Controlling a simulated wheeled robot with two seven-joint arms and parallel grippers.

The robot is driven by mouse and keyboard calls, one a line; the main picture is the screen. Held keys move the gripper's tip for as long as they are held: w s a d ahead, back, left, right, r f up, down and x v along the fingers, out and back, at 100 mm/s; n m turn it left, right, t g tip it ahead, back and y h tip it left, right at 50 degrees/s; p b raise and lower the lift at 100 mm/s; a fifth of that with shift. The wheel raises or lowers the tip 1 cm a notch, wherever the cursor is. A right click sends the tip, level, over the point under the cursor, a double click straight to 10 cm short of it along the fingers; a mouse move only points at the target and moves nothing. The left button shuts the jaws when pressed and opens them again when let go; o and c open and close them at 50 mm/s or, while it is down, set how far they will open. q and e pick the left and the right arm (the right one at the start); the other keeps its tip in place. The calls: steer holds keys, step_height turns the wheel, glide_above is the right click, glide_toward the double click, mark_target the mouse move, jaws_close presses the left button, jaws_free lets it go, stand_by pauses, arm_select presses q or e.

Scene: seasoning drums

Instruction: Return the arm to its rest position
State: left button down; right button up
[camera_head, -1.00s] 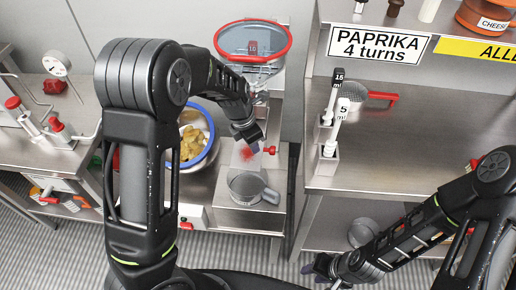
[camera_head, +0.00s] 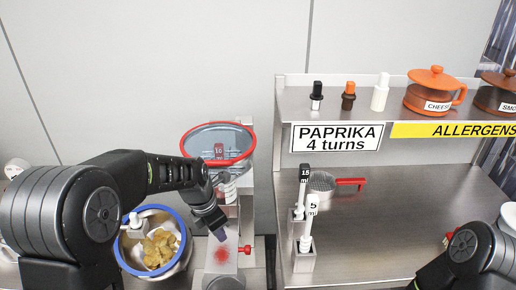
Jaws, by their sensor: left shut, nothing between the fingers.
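My left arm comes in from the left. A clear hopper with a red rim (camera_head: 184,160) stands behind the gripper. A blue-rimmed drum (camera_head: 121,254) holding yellow pieces (camera_head: 160,247) is left of the gripper, partly behind my arm. My right arm shows at the lower right corner, but its gripper is outside the picture.
A two-level metal shelf (camera_head: 420,215) stands on the right. It holds measuring spoons in holders (camera_head: 303,262), a strainer with a red handle (camera_head: 350,182), shaker bottles (camera_head: 348,96) and an orange cheese pot (camera_head: 432,92). A paprika sign (camera_head: 337,138) reads 4 turns.

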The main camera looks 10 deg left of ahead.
arm_select(q)
steer(key=d+f+m+t, duration=0.3)
steer(key=d+f+m, duration=0.3)
steer(key=f+m, duration=0.9)
steer(key=s+d+f+m+g, duration=0.1)
steer(key=s+d+f+m, duration=0.1)
steer(key=s, duration=0.6)
steer(key=s+d+f+m+g+h, duration=0.1)
steer(key=s+d+f+m+g, duration=0.1)
steer(key=s+f+m, duration=0.3)
steer(key=s+d+f+m+g+h, duration=0.1)
steer(key=s+d+f+m, duration=0.2)
steer(key=s, duration=0.9)
steer(key=shift+f+m, duration=0.3)
steer(key=shift+f, duration=0.3)
steer(key=shift+a+h, duration=0.15)
steer(key=shift+h, duration=0.15)
